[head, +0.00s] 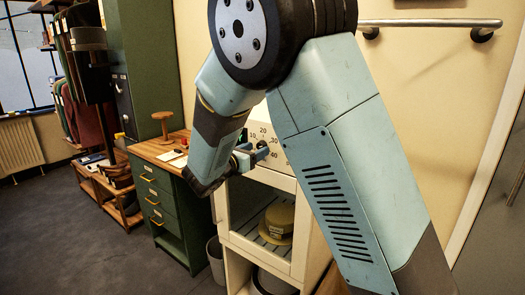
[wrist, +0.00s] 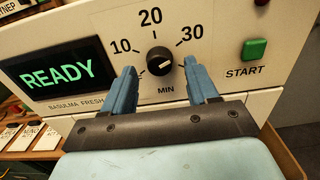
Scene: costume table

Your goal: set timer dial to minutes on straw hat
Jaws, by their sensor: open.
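The timer dial (wrist: 159,60) is a round black knob with a pale pointer mark on a cream panel, marked 10, 20 and 30 in the wrist view. The pointer lies slanted; which number it indicates is unclear. My gripper (wrist: 161,70) is open, with one blue finger on each side of the dial; contact cannot be told.
A display (wrist: 58,75) reads READY, left of the dial. A green START button (wrist: 254,49) is to its right. A green drawer desk (head: 160,195) with a wooden stand (head: 163,125) is left of the white cabinet (head: 262,255). Grey floor (head: 75,225) is clear at left.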

